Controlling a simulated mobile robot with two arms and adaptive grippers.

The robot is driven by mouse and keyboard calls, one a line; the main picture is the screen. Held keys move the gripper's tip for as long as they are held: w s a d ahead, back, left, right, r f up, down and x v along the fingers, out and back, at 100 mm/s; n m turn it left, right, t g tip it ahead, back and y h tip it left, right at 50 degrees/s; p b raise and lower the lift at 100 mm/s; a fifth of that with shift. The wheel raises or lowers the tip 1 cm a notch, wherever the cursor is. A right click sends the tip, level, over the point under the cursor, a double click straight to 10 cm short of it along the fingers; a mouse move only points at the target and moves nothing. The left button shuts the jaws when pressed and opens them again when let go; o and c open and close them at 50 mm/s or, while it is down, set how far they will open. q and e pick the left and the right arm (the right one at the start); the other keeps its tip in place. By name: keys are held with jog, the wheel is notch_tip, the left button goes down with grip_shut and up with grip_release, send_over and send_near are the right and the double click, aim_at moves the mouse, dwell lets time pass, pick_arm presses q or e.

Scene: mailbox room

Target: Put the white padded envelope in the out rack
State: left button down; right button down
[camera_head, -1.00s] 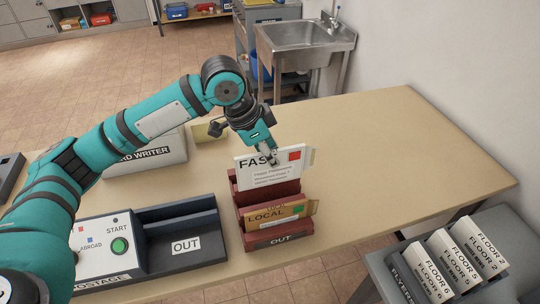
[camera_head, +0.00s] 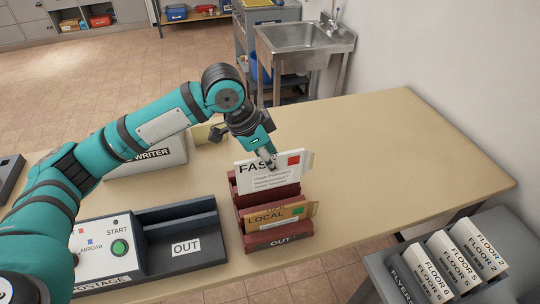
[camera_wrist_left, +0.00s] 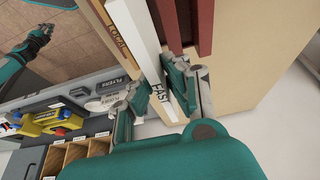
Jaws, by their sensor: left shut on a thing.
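The white padded envelope (camera_head: 270,175), marked FAST with a red square, stands nearly upright at the back of the red out rack (camera_head: 278,238). Its lower part is hidden behind a red divider, so I cannot tell if it rests on the rack floor. My left gripper (camera_head: 268,160) is shut on its upper edge; the envelope also shows between the fingers in the left wrist view (camera_wrist_left: 152,50). A brown envelope marked LOCAL (camera_head: 275,216) stands in a front slot. My right gripper (camera_wrist_left: 42,34) shows small at the upper left of the left wrist view.
A postage machine (camera_head: 112,245) with a dark OUT tray (camera_head: 185,250) stands left of the rack. A card writer box (camera_head: 150,160) is behind it. Floor-labelled boxes (camera_head: 465,255) stand at the lower right. The table's right side (camera_head: 400,150) is clear.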

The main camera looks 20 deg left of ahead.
aim_at(271, 187)
pick_arm(q)
jog(key=shift+f, duration=0.2)
pick_arm(e)
jog(key=shift+d, duration=0.1)
pick_arm(q)
jog(key=shift+f, duration=1.9)
pick_arm(e)
jog(key=shift+w+d+f, duration=0.1)
jog(key=shift+d+f, duration=0.1)
jog(key=shift+d, duration=0.1)
pick_arm(q)
jog(key=shift+f+b, duration=0.1)
jog(key=shift+b, duration=0.2)
jog(key=shift+f+b, duration=0.35)
jog(key=shift+f, duration=1.65)
jog(key=shift+s+f, duration=0.2)
jog(key=shift+f, duration=0.05)
jog(key=shift+w, duration=0.1)
pick_arm(e)
jog(key=shift+a+f, duration=0.2)
jog(key=shift+f, duration=0.25)
